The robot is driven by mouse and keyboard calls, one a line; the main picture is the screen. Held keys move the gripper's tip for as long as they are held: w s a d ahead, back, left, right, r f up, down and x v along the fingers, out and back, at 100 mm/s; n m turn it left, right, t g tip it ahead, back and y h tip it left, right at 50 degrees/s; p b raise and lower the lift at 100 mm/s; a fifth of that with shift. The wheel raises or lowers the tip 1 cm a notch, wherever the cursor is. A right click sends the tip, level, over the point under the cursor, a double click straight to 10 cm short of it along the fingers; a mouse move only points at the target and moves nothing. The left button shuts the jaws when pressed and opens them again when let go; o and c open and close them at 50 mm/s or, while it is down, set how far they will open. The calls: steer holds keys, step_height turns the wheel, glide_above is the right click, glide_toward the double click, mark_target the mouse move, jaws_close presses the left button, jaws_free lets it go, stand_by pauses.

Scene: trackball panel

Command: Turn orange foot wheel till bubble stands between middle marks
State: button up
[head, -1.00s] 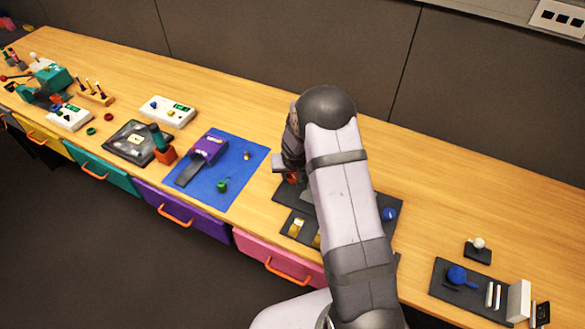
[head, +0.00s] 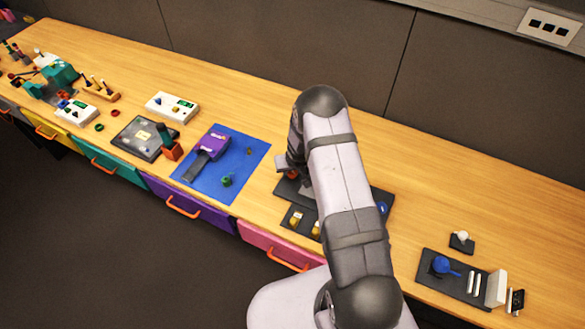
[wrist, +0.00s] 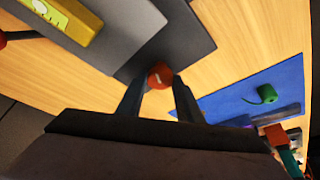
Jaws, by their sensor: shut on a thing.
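The orange foot wheel (wrist: 160,75) sits between my gripper's fingertips (wrist: 157,88) in the wrist view, at the corner of a dark plate. My gripper is shut on it. In the head view a small part of the orange wheel (head: 292,174) shows beside my gripper, which my arm largely covers. A yellow level (wrist: 65,28) with a pale green window lies on the grey plate (wrist: 165,38) at upper left of the wrist view. A pale bubble and dark marks show in the window, but it is cut by the frame edge, so its place between the marks is unclear.
A blue mat (head: 245,178) with a purple device (head: 213,143) and a green knob (head: 227,181) lies left of my gripper. A dark panel with a blue knob (head: 441,264) stands at right. Bare wood lies behind the plate.

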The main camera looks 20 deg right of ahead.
steer(key=shift+w, duration=0.1)
steer(key=o, duration=1)
steer(key=shift+r, duration=0.15)
steer(key=shift+v, duration=3.55)
steer(key=shift+o, duration=0.2)
